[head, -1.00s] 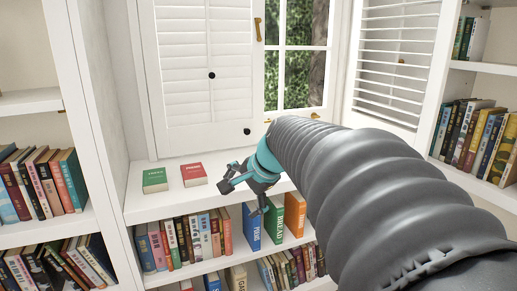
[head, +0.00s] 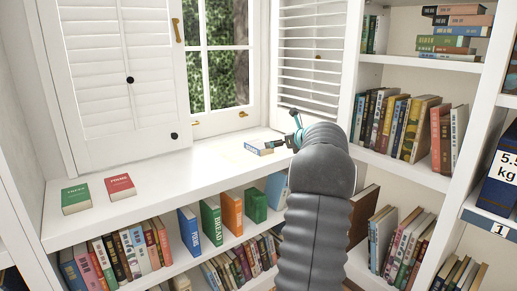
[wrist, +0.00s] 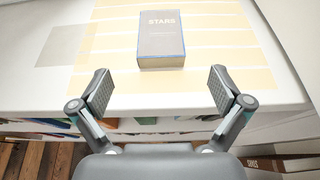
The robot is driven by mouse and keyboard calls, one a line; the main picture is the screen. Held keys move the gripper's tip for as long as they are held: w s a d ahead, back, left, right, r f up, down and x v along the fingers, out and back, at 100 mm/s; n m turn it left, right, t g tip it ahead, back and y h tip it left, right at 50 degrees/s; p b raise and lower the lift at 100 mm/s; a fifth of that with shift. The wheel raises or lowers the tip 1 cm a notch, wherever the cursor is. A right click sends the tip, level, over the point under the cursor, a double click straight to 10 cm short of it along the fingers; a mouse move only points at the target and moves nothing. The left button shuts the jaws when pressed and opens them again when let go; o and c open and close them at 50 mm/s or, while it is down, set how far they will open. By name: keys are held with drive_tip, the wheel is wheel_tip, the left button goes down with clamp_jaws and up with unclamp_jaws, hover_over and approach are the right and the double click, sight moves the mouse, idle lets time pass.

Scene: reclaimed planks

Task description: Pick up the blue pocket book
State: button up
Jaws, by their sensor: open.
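The blue pocket book (wrist: 161,38), with STARS on its cover, lies flat on the white window ledge. Its cover looks washed-out grey-blue in the wrist view. In the head view the same book (head: 257,147) lies near the window, at the left of my gripper (head: 283,141). In the wrist view my gripper (wrist: 160,90) is open and empty, its two fingers spread wider than the book. The book is just beyond the fingertips, centred between them and apart from both.
A green book (head: 76,195) and a red book (head: 120,186) lie on the ledge (head: 165,181) further left. Shelves below hold several upright books, and a bookcase stands at right. The ledge around the blue book is otherwise clear. The louvred shutter (head: 311,50) stands behind my gripper.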

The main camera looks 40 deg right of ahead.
sight(259, 144)
drive_tip(key=p+x, duration=0.1)
drive_tip(key=x, duration=1.2)
drive_tip(key=shift+w, duration=0.15)
drive_tip(key=c, duration=1.2)
